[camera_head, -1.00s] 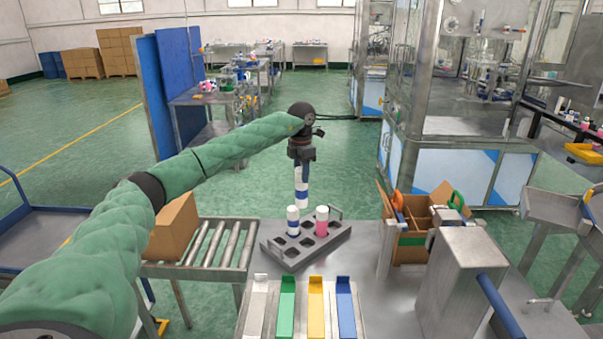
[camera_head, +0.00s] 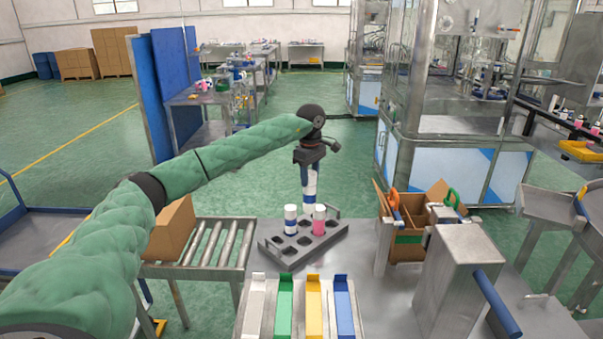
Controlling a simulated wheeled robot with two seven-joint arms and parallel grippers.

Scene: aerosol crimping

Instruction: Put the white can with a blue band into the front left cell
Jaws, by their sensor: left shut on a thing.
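My left gripper (camera_head: 311,165) points down, shut on a white can with a blue band (camera_head: 310,187). The held can is upright above the back part of the grey tray with holes (camera_head: 285,257); its lower end is close behind the standing cans, and I cannot tell whether it touches the tray. A similar white can with a blue band (camera_head: 291,220) and a pink can with a white top (camera_head: 319,221) stand in the tray. The open cardboard box with dividers (camera_head: 408,247) stands to the right; its front left cell is largely hidden by the box wall. My right gripper is out of view.
White, green (camera_head: 285,306), yellow and blue (camera_head: 345,306) channels lie at the table's front. A grey metal block with a blue bar (camera_head: 465,280) stands at right. A roller conveyor (camera_head: 212,243) with a closed carton (camera_head: 172,229) is at left. Several tray holes are empty.

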